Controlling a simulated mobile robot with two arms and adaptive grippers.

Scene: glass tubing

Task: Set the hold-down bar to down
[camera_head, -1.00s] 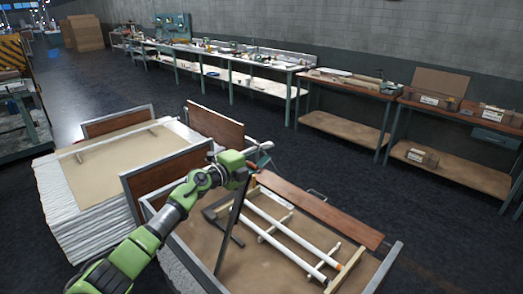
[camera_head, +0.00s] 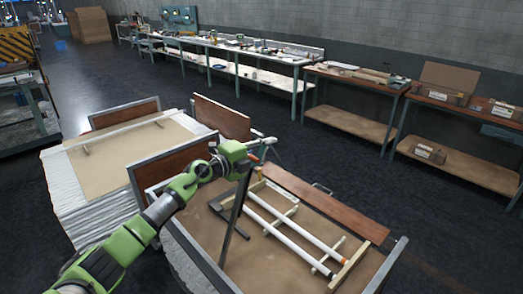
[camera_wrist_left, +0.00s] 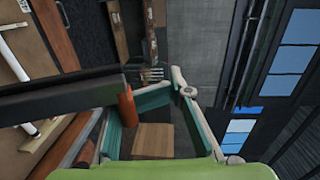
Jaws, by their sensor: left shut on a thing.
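The hold-down bar (camera_head: 235,215) is a long dark bar. In the head view it stands raised and steeply tilted over the left part of a shallow crate (camera_head: 392,262). My left gripper (camera_head: 262,146) is at its upper end. In the left wrist view the dark bar (camera_wrist_left: 55,98) comes in from the left to an orange grip (camera_wrist_left: 127,106) beside the teal fingers. The gripper is shut on that end; the exact contact is partly hidden. White glass tubes (camera_head: 288,238) lie on wooden supports inside the crate. My right gripper is not in view.
A reddish-brown board (camera_head: 325,203) lies along the crate's far side. A second crate with a brown panel (camera_head: 125,115) and a stack of white sheets (camera_head: 80,205) stand at left. Workbenches (camera_head: 250,55) line the wall; the dark floor between is clear.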

